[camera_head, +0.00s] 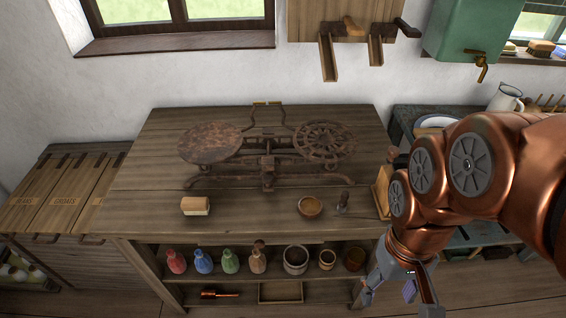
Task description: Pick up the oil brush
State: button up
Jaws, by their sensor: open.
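A small dark upright object (343,202) stands on the wooden table, just right of a small brown bowl (310,207). It may be the oil brush, but it is too small to tell. A pale wooden block (196,206), possibly a brush, lies at the table's front left. My gripper (398,287) is at the lower right, pointing down beside the table's front right corner. It is open, apart from these objects, and seems empty. My arm hides part of the area at right.
A rusty balance scale (268,162) fills the table's back. Bottles (204,262) and pots (296,259) stand on the shelf below. A wooden box (382,190) stands near the table's right edge. The table's front middle (250,206) is clear.

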aim_at(342, 203)
jog(key=u, duration=0.5)
jog(key=k, duration=0.55)
jog(key=u, duration=1.3)
jog(key=k, duration=0.9)
jog(key=u, duration=0.55)
